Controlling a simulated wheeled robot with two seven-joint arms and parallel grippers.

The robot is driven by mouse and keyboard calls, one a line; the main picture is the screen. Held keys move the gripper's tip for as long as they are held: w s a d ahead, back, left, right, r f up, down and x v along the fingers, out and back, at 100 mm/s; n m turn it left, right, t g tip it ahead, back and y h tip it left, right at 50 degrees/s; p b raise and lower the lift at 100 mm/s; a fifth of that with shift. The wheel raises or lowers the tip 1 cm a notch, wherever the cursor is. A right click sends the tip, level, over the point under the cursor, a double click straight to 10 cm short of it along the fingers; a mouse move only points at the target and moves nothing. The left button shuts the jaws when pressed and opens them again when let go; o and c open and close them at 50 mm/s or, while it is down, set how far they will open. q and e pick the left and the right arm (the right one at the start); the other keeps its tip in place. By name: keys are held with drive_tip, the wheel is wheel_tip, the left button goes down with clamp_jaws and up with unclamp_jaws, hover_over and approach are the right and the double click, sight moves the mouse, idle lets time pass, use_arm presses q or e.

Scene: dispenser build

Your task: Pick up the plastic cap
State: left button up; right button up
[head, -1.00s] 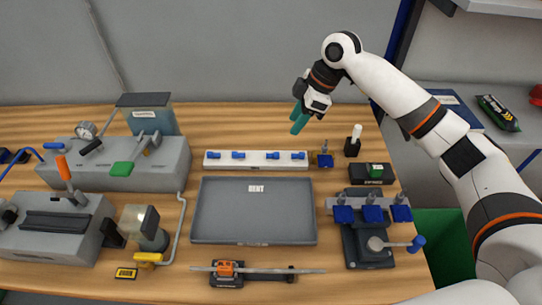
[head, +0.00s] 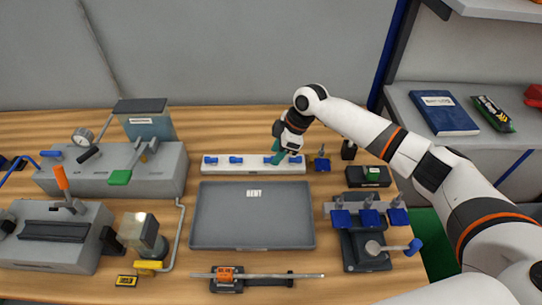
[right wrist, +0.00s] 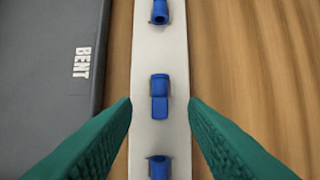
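Several small blue caps (head: 236,160) sit in a row on a white strip (head: 222,168) behind the grey tray. In the right wrist view one blue cap (right wrist: 159,95) lies midway between my fingers, with others above (right wrist: 159,13) and below it. My right gripper (head: 279,155) is over the right part of the strip, pointing down. Its two teal fingers (right wrist: 160,104) are apart with nothing held, one to each side of the white strip. The gripper partly hides the caps at that end in the head view. My left gripper is not in view.
The grey tray (head: 210,238) marked BENT is empty, in front of the strip. A small blue-topped fitting (head: 322,164) stands close right of the strip. A rack with blue blocks (head: 341,219) is at right, and grey machines (head: 60,182) are at left.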

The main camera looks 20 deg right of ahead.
drive_tip(key=shift+w+a+f, duration=0.1)
drive_tip(key=shift+a+f, duration=0.2)
drive_tip(key=shift+f, duration=0.35)
clamp_jaws()
drive_tip(key=shift+r, duration=0.1)
wheel_tip(320, 180, up, 10)
drive_tip(key=b, duration=0.2)
drive_tip(key=c, duration=0.7)
unclamp_jaws()
clamp_jaws()
